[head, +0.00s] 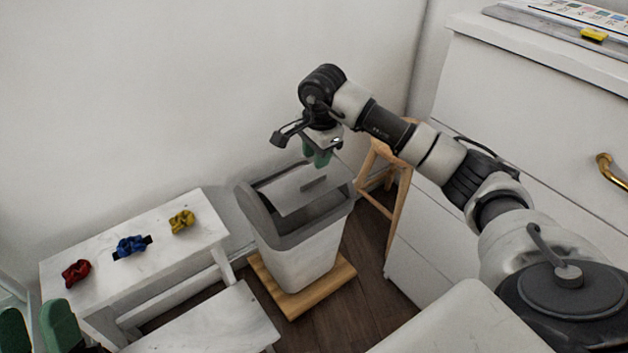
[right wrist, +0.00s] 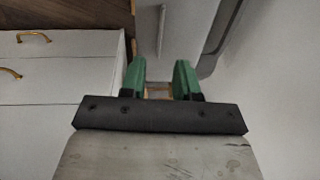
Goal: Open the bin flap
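The bin (head: 300,258) is a light box with a grey rim, standing on a wooden board. My right gripper (head: 317,157) has green fingertips, apart and empty, above the rear right of the bin. In the right wrist view the fingers (right wrist: 160,80) are spread, with the flap (right wrist: 184,25) and strip (right wrist: 162,30) beyond them. My left gripper (head: 36,325) shows at the lower left edge, fingers apart, away from the bin.
A white bench (head: 140,255) left of the bin holds red (head: 76,272), blue (head: 131,246) and yellow (head: 182,222) bundles. A wooden stool (head: 385,175) and white cabinet (head: 425,235) stand to the right. The wall is close behind the bin.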

